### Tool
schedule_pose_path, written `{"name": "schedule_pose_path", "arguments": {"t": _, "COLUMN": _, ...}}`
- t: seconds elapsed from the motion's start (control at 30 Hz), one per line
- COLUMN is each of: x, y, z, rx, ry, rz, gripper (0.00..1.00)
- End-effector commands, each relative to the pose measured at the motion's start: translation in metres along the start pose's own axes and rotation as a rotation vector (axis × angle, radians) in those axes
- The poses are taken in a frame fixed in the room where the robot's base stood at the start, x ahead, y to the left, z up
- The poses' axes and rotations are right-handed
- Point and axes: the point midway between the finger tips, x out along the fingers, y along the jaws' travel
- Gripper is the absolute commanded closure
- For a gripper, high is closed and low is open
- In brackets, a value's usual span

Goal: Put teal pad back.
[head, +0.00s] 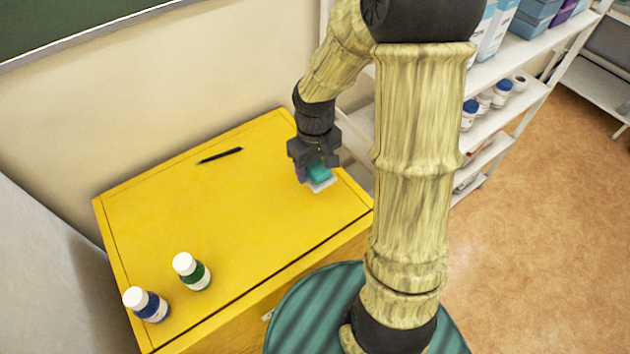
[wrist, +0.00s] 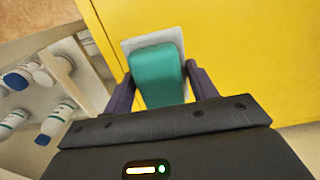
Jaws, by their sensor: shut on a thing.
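The teal pad (wrist: 157,75) is a small rounded block between the two fingers of my gripper (wrist: 160,84) in the wrist view. In the head view the teal pad (head: 319,172) shows just below my gripper (head: 317,168), at the right end of the yellow cabinet top. A light grey-white flat piece (head: 322,185) lies under the pad, and its edge also shows in the wrist view (wrist: 128,46). My gripper is shut on the pad. I cannot tell whether the pad touches the white piece.
The yellow cabinet top (head: 220,205) is mostly clear. A black pen (head: 220,155) lies near its back, and a green-labelled bottle (head: 192,271) and a blue-labelled bottle (head: 145,304) stand at the front left. White shelves (head: 500,130) with bottles and boxes stand to the right.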

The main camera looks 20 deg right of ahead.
Motion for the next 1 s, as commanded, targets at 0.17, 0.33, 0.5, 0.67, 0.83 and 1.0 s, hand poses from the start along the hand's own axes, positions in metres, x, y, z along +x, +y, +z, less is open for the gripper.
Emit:
{"name": "schedule_pose_path", "arguments": {"t": 0.17, "x": 0.018, "y": 0.001, "z": 0.001, "rx": 0.002, "ry": -0.001, "rz": 0.0, "gripper": 0.67}}
{"name": "schedule_pose_path", "arguments": {"t": 0.33, "x": 0.019, "y": 0.001, "z": 0.0, "rx": 0.002, "ry": 0.001, "rz": 0.001, "gripper": 0.67}}
{"name": "schedule_pose_path", "arguments": {"t": 0.5, "x": 0.023, "y": 0.001, "z": 0.001, "rx": 0.002, "ry": -0.002, "rz": 0.0, "gripper": 0.67}}
{"name": "schedule_pose_path", "arguments": {"t": 0.67, "x": 0.044, "y": 0.0, "z": 0.001, "rx": 0.0, "ry": -0.005, "rz": -0.002, "gripper": 0.67}}
{"name": "schedule_pose_path", "arguments": {"t": 0.83, "x": 0.06, "y": 0.0, "z": 0.001, "rx": 0.0, "ry": -0.002, "rz": 0.0, "gripper": 0.67}}
{"name": "schedule_pose_path", "arguments": {"t": 1.0, "x": 0.06, "y": 0.001, "z": 0.001, "rx": 0.001, "ry": 0.0, "rz": 0.0, "gripper": 0.67}}
